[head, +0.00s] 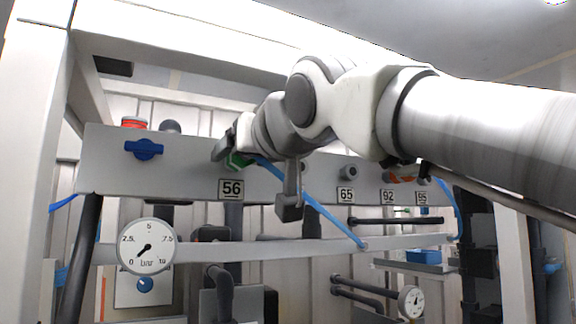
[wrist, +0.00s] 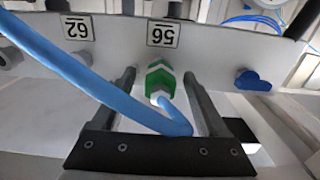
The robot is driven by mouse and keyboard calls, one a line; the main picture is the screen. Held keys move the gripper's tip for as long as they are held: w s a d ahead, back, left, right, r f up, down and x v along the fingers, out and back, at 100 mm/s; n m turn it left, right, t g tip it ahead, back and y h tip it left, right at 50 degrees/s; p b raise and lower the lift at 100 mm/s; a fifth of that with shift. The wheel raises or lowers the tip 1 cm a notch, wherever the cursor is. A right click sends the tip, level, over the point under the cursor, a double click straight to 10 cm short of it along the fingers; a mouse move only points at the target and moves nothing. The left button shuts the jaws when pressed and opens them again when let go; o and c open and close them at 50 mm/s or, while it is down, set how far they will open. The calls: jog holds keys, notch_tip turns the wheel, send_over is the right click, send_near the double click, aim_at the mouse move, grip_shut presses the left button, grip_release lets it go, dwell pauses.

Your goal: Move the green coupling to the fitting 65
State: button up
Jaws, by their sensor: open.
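The green coupling (head: 238,161) sits on the fitting above the label 56 on the grey panel, with a blue hose running from it. In the wrist view the coupling (wrist: 160,76) lies between the two fingers of my gripper (wrist: 158,80), with a gap on each side. My gripper (head: 256,180) is open, and it partly hides the coupling in the head view. Fitting 65 (head: 348,173) is a bare grey stub above its label, right of my gripper.
A blue valve handle (head: 144,149) is left of the coupling. The blue hose (head: 325,214) hangs across the panel to the lower rail. An orange coupling (head: 401,179) is near label 92. A pressure gauge (head: 147,247) is below left.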

grip_shut()
dwell(0.4)
jog(key=shift+s+f, duration=0.1)
jog(key=shift+b+v, duration=1.05)
jog(key=shift+v, duration=1.9)
